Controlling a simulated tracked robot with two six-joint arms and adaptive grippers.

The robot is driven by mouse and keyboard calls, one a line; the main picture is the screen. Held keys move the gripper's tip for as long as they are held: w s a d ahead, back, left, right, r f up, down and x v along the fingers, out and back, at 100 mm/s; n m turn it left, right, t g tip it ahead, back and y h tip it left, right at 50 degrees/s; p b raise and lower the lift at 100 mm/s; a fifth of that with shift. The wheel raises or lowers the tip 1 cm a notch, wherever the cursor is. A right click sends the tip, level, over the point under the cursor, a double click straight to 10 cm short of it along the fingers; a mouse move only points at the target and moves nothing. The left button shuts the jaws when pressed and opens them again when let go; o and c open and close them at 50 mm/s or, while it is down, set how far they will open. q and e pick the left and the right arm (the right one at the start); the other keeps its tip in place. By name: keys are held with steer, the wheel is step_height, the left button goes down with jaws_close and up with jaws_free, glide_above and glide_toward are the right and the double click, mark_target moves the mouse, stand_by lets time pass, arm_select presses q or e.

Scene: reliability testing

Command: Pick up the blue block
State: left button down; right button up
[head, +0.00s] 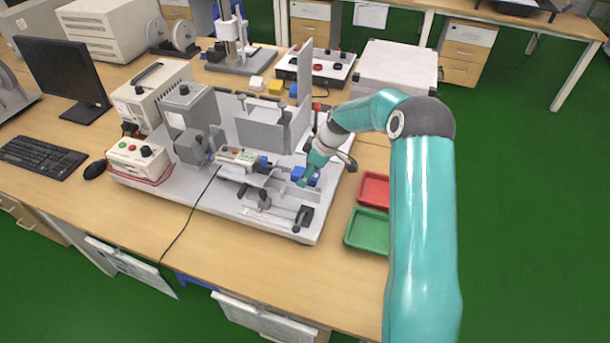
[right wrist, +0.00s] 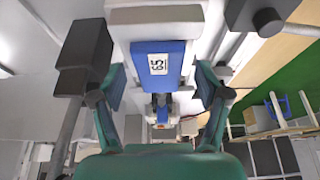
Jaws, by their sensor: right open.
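A blue block (right wrist: 158,68) with a white label marked "65" shows in the right wrist view, between the two teal fingers of my right gripper (right wrist: 160,80). The fingers are spread, with a gap visible on each side of the block. In the head view the blue block (head: 313,179) is at the right part of the grey test rig, partly hidden by my right gripper (head: 305,180), which reaches down over it. My left gripper is not in view.
The grey test rig (head: 215,203) has upright plates and clamps close to the gripper. Red (head: 373,188) and green (head: 366,231) trays lie right of it. White (head: 257,83), yellow (head: 275,87) and blue (head: 293,91) small blocks stand behind it.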

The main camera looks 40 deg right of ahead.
steer(key=c, duration=1.3)
steer(key=shift+o, duration=0.2)
steer(key=shift+r, duration=0.15)
